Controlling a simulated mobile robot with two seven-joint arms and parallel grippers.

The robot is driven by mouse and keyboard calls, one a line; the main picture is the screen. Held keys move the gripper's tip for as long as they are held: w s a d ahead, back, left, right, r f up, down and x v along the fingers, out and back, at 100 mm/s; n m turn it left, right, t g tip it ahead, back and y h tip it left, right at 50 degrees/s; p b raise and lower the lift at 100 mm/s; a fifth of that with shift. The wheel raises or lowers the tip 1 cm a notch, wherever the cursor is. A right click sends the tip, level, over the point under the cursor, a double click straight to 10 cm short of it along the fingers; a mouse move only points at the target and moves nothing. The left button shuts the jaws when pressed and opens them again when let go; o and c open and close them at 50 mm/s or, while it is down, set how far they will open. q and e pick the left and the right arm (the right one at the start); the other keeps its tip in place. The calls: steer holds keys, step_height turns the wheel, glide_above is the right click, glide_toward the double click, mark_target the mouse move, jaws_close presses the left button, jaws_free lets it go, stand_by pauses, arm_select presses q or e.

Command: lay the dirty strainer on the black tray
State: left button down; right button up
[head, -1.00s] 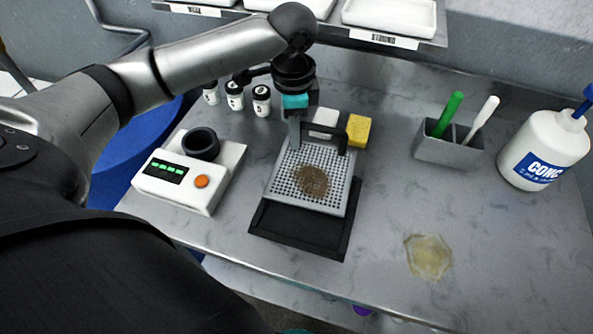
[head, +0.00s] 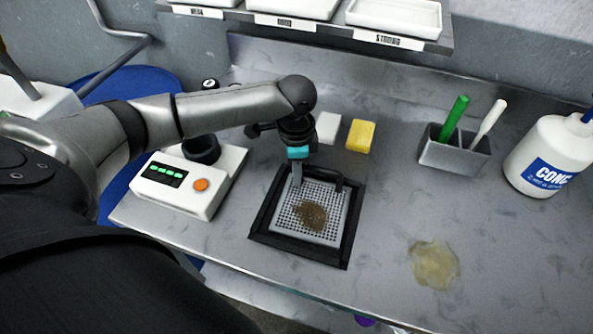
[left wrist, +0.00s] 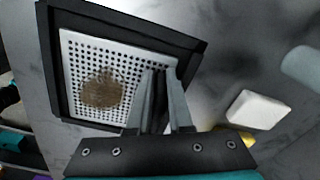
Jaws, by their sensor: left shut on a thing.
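The dirty strainer (head: 327,220) is a light grey perforated plate with a brown stain and a dark handle at its far edge. It lies over the black tray (head: 342,256), inside the tray's rim; whether it touches the tray floor is hard to tell. My left gripper (head: 298,183) is shut on the strainer's handle at the far side. In the left wrist view the strainer (left wrist: 135,75) shows inside the frame of the tray (left wrist: 52,85), and the fingers of my left gripper (left wrist: 160,90) reach to its handle, which they mostly hide. My right gripper is not seen.
A device with an orange button (head: 190,185) stands left of the tray. A white block (head: 328,127) and a yellow sponge (head: 360,136) lie behind it. A grey holder (head: 453,155), a white bottle (head: 550,155) and a yellowish spill (head: 435,263) are to the right.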

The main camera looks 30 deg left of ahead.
arm_select(q)
steer(key=c, duration=0.8)
jaws_free()
step_height(320, 180, up, 12)
steer(key=shift+s+r+p, duration=0.1)
steer(key=shift+s+p, duration=0.05)
steer(key=shift+p, duration=1)
